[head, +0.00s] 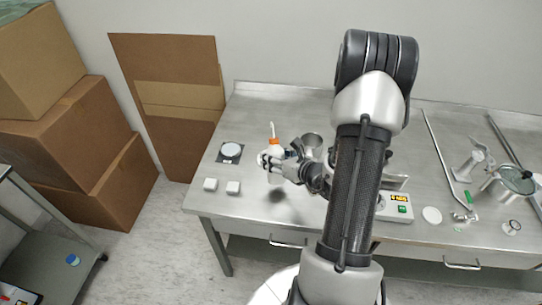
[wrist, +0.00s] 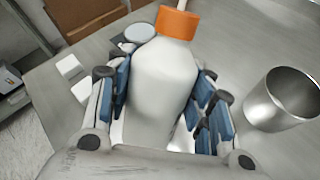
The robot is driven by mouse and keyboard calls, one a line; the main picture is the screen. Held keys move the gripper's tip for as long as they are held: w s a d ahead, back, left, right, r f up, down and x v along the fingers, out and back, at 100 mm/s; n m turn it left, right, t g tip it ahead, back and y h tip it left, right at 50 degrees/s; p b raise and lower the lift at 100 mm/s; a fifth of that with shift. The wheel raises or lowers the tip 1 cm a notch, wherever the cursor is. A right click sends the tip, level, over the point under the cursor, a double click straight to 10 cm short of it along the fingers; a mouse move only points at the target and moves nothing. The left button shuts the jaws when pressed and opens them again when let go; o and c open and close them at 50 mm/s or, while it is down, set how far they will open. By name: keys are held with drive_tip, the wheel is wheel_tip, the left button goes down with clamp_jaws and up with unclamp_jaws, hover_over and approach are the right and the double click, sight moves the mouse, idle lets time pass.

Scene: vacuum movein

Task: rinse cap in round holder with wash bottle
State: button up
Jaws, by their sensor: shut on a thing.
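My gripper (head: 272,160) is shut on the wash bottle, a white bottle with an orange collar (head: 274,145) and a thin white spout, held upright above the table near its left end. In the wrist view the bottle's white body (wrist: 163,85) sits between the blue finger pads, its orange collar pointing away. A round white disc (head: 231,150) on a dark square base lies just left of and behind the bottle; it may be the cap in its round holder. It also shows in the wrist view (wrist: 140,32), partly hidden by the bottle.
Two small white blocks (head: 210,184) lie in front of the disc. A metal cup (head: 312,141) stands right of the bottle. A device with a yellow display (head: 399,207), a pot and tools lie further right. Cardboard boxes (head: 85,130) stand left of the metal table (head: 300,98).

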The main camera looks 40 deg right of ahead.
sight(272, 146)
drive_tip(key=shift+r+p, duration=1.55)
drive_tip(key=shift+r, duration=1.1)
drive_tip(key=shift+f, duration=0.1)
drive_tip(key=w+a+r+n+y+b, duration=0.1)
drive_tip(key=a+n+y, duration=0.2)
drive_tip(key=a, duration=1)
drive_tip(key=w+a+r+n+g+y+b, duration=0.1)
drive_tip(key=w+a+r+n+y, duration=0.1)
drive_tip(key=a, duration=1.2)
drive_tip(key=shift+w+n+g+y, duration=0.2)
drive_tip(key=shift+n+g+y, duration=0.1)
drive_tip(key=shift+n+y, duration=0.4)
drive_tip(key=shift+d, duration=0.1)
